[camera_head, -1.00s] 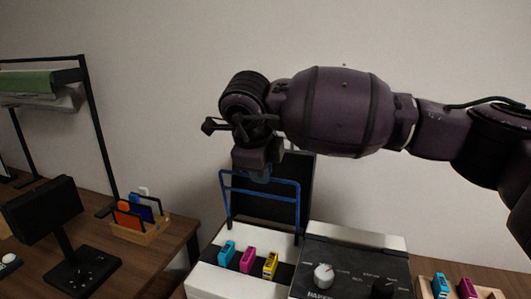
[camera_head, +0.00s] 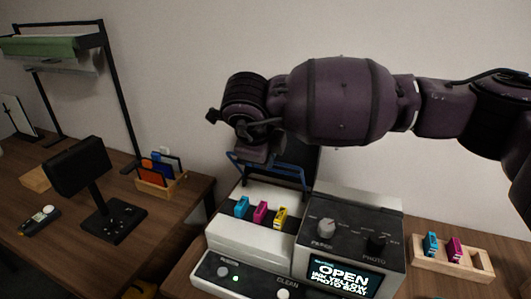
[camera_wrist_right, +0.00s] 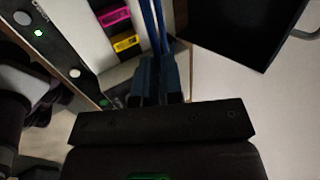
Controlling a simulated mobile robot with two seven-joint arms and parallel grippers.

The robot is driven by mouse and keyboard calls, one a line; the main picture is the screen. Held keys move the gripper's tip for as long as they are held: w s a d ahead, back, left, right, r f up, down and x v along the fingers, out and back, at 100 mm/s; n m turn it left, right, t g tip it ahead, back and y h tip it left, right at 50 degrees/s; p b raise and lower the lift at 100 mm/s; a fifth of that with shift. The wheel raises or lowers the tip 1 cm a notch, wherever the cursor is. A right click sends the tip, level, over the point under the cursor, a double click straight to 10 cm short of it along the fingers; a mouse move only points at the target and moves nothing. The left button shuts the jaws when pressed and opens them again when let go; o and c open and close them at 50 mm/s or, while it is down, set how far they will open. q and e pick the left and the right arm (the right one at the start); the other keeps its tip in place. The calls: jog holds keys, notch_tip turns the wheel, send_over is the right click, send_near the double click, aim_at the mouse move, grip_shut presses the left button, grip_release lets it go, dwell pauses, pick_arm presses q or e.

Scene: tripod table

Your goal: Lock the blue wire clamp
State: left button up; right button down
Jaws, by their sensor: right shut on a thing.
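The blue wire clamp (camera_head: 268,166) is a bent wire frame hinged at the back of the printer (camera_head: 262,238), tilted above the ink bay. My right gripper (camera_head: 257,152) is at its upper end and shut on it. In the right wrist view the blue wires (camera_wrist_right: 159,28) run down between the gripper's fingers (camera_wrist_right: 158,82). Cyan (camera_head: 241,207), magenta (camera_head: 260,212) and yellow (camera_head: 280,217) cartridges stand in the bay below the clamp. The clamp's contact with the fingers is partly hidden in the head view. My left gripper is not in view.
A control panel with dials and a lit display (camera_head: 345,275) reading "OPEN" is right of the bay. A wooden rack (camera_head: 480,268) with two cartridges stands further right. A dark raised panel (camera_wrist_right: 240,25) is behind the clamp. Another table (camera_head: 150,215) is at left.

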jog(key=c, duration=1.3)
grip_release()
jog(key=shift+c, duration=0.2)
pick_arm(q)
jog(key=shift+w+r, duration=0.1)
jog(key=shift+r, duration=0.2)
pick_arm(e)
jog(key=shift+o, duration=0.5)
pick_arm(q)
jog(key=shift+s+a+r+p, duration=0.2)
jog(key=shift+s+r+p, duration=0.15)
jog(key=shift+p, duration=0.45)
pick_arm(e)
jog(key=v, duration=1)
jog(key=shift+r, duration=0.35)
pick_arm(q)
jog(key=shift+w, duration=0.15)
pick_arm(e)
jog(key=shift+s, duration=0.1)
